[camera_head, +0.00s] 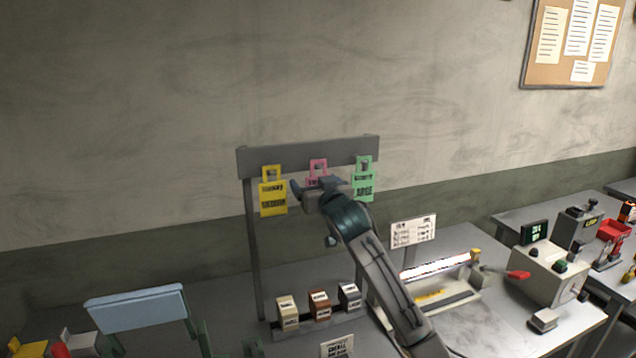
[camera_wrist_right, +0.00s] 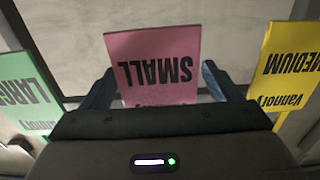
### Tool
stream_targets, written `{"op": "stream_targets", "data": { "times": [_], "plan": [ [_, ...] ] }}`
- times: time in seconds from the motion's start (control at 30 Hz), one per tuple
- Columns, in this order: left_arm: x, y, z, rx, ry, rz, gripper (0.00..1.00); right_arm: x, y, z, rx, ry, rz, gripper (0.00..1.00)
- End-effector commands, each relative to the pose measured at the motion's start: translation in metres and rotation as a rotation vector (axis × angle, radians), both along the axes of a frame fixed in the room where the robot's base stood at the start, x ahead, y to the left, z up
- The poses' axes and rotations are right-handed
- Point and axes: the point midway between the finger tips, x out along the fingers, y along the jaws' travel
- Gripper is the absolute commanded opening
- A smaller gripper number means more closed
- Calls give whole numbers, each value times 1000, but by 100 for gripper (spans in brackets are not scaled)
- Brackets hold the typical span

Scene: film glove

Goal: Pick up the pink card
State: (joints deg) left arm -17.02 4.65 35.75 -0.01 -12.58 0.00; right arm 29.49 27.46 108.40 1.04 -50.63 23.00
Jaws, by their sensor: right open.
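The pink card (camera_head: 317,166) hangs from the grey rail between a yellow card (camera_head: 272,196) and a green card (camera_head: 363,183). In the head view my right gripper (camera_head: 316,184) is in front of it and hides most of its lower part. In the right wrist view the pink card (camera_wrist_right: 152,65) reads "SMALL", upside down, and lies between the two open fingers of my right gripper (camera_wrist_right: 160,85), with a gap on each side. The yellow card (camera_wrist_right: 290,68) and green card (camera_wrist_right: 27,92) stand outside the fingers. My left gripper is not in view.
The grey rail (camera_head: 240,163) stands on posts at the back of the bench. Several small labelled boxes (camera_head: 319,305) stand below it. A sealing machine with a bright bar (camera_head: 435,267) and a control box (camera_head: 548,272) are at the right. A blue panel (camera_head: 137,307) is at the lower left.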

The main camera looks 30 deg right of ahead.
Motion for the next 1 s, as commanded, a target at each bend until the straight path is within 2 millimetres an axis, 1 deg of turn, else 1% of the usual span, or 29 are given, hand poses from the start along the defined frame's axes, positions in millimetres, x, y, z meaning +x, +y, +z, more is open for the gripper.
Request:
{"op": "stream_targets", "data": {
  "times": [0.03, 0.17, 0.27, 0.3, 0.37, 0.4, 0.43, 0.77, 0.87, 1.0],
  "plan": [
    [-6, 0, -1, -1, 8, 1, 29, 0, 0, -1, 0, 0, 0, 84],
    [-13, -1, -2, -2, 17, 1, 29, 0, 0, -1, 0, -1, 0, 84],
    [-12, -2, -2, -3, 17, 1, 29, 0, 0, 0, 0, -1, 0, 66],
    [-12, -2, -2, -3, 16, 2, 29, 0, 0, 0, 0, -1, 0, 58],
    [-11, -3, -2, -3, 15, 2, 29, 0, 0, 0, 0, -1, 0, 46],
    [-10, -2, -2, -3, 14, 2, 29, 0, 0, 0, 0, -1, 0, 38],
    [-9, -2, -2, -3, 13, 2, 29, 0, 0, 0, 0, -1, 0, 36],
    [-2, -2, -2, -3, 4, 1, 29, 0, 0, 0, 0, -1, 0, 36],
    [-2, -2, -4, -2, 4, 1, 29, 0, 0, 1, 0, -2, 0, 36],
    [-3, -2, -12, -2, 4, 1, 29, 0, 0, 9, 0, -5, -1, 36]
  ]
}}
